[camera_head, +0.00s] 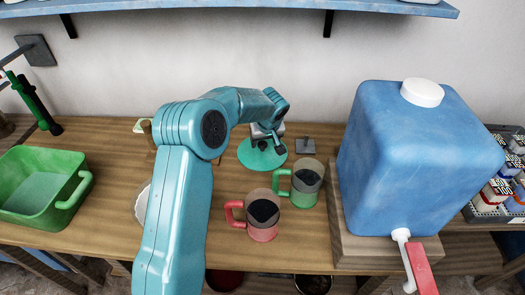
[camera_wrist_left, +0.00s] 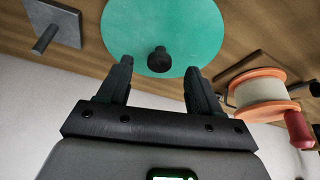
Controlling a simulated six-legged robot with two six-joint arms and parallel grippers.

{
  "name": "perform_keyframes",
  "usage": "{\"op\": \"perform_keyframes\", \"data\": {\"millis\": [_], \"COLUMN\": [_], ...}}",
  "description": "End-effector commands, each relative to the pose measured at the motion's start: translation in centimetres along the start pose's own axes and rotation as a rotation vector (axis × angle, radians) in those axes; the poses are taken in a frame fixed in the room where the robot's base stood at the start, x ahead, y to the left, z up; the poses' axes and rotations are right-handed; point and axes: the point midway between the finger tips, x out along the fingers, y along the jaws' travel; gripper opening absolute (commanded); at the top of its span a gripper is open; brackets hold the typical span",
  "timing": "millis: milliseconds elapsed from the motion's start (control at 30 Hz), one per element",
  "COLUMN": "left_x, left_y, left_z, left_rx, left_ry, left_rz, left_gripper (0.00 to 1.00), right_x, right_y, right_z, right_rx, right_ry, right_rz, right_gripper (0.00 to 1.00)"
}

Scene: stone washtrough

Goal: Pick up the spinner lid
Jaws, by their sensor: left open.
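The spinner lid looks to be the flat teal disc (camera_head: 262,160) with a black knob, lying on the wooden counter in the head view. It also fills the top middle of the left wrist view (camera_wrist_left: 165,22), with its knob (camera_wrist_left: 160,60) near the fingertips. My left gripper (camera_head: 268,145) is over the disc, pointing down. In the left wrist view its two fingers (camera_wrist_left: 160,70) are open, with the knob showing between their tips. Nothing is held. I cannot tell if the fingers are level with the knob. My right gripper is not in view.
A green mug (camera_head: 307,180) and a red mug (camera_head: 263,225) stand in front. A grey plate with a post (camera_head: 305,146) is right of the disc. A blue container (camera_head: 410,160) stands right, a green basin (camera_head: 25,205) left. A spool (camera_wrist_left: 258,90) shows in the wrist view.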

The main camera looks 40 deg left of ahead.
Motion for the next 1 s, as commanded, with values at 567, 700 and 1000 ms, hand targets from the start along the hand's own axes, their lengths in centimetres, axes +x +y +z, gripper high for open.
{"op": "perform_keyframes", "data": {"millis": [567, 700, 1000], "left_x": [4.6, 4.6, 4.5], "left_y": [0.0, 0.0, 0.0], "left_z": [-0.5, -0.5, -0.5], "left_rx": [0.0, 0.0, 0.0], "left_ry": [-0.001, -0.001, 0.0], "left_rz": [0.001, 0.0, 0.001], "left_gripper": [0.58, 0.13, 0.04], "right_x": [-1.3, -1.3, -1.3], "right_y": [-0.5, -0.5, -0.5], "right_z": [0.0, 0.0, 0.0], "right_rx": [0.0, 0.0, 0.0], "right_ry": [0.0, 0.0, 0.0], "right_rz": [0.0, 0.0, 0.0], "right_gripper": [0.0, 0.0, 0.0]}}
